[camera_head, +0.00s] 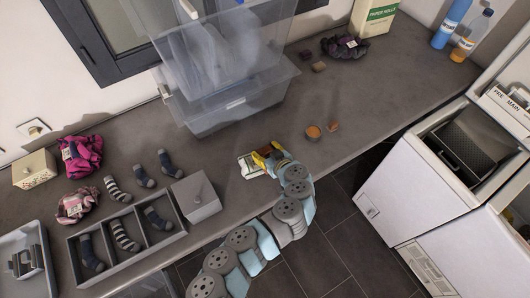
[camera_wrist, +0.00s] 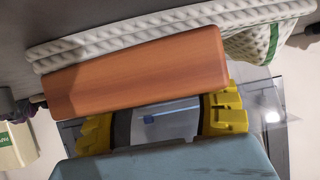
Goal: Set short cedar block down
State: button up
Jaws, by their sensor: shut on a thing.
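The short cedar block (camera_wrist: 140,72) is a smooth reddish-brown bar and lies across the wrist view in front of my yellow fingers. My gripper (camera_wrist: 165,122) is shut on it, and the block hides the fingertips. In the head view my gripper (camera_head: 267,159) is over the front part of the grey counter (camera_head: 225,160), with a little brown of the block between the fingers. A white waffle-textured cloth (camera_wrist: 120,38) with a green stripe lies right beyond the block; it also shows left of my gripper in the head view (camera_head: 247,167). Whether block and cloth touch I cannot tell.
A clear plastic bin (camera_head: 235,105) stands behind my gripper. A grey lidded box (camera_head: 196,197) and a divided sock tray (camera_head: 130,262) are to the left.

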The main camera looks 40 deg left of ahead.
aim_at(267, 153)
jog(key=o, duration=0.9)
jog(key=shift+c, duration=0.2)
jog(key=shift+f+p, duration=0.15)
jog(key=shift+p, duration=0.2)
jog(key=shift+b+v, duration=0.6)
jog(key=shift+v, duration=1.7)
jog(key=p+v, duration=0.1)
jog(key=v, duration=1.1)
jog(key=shift+d+r+p, duration=0.25)
jog(key=shift+d+p, duration=0.1)
jog(key=shift+p, duration=0.05)
